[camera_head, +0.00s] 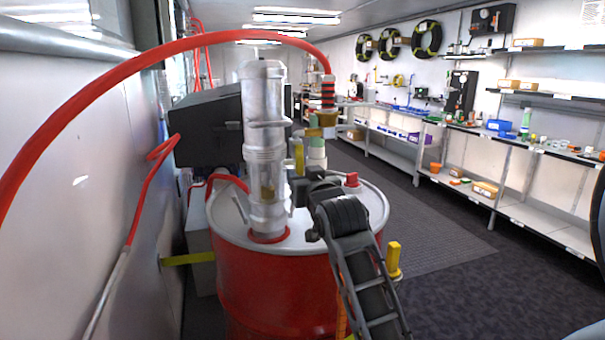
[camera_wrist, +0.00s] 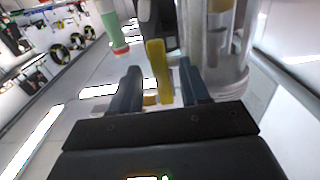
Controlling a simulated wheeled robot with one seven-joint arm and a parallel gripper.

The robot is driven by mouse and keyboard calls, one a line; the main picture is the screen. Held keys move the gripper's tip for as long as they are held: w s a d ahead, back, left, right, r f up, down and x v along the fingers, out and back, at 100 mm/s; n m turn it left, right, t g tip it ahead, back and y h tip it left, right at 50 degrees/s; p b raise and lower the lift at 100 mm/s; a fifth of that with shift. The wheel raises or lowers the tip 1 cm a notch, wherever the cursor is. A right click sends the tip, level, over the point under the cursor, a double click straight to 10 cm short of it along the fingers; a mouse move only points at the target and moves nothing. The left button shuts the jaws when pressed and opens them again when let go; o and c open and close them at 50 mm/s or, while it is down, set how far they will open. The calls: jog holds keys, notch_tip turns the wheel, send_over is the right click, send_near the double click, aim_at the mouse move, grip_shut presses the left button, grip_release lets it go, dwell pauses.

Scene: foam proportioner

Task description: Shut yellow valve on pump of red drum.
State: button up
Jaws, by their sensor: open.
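The red drum (camera_head: 300,275) stands in the middle of the head view with a pale lid. A clear, upright cylindrical pump (camera_head: 265,140) rises from the lid; it also shows at the right of the wrist view (camera_wrist: 225,45). The yellow valve handle (camera_head: 299,158) stands upright just right of the pump. My gripper (camera_head: 302,183) is open beside the pump, close to the handle. In the wrist view the yellow handle (camera_wrist: 158,68) lies between the two dark fingers (camera_wrist: 161,84), with gaps showing on both sides. Contact is not visible. My arm hides part of the lid.
A red hose (camera_head: 120,75) arches over the pump to a fitting at right. A dark box (camera_head: 205,130) stands behind left, near the wall. A red cap (camera_head: 352,179) sits on the lid. Shelves (camera_head: 540,190) line the right wall, with clear floor before them.

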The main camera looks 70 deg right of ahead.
jog(key=shift+w+d, duration=0.25)
jog(key=shift+c, duration=0.4)
grip_shut()
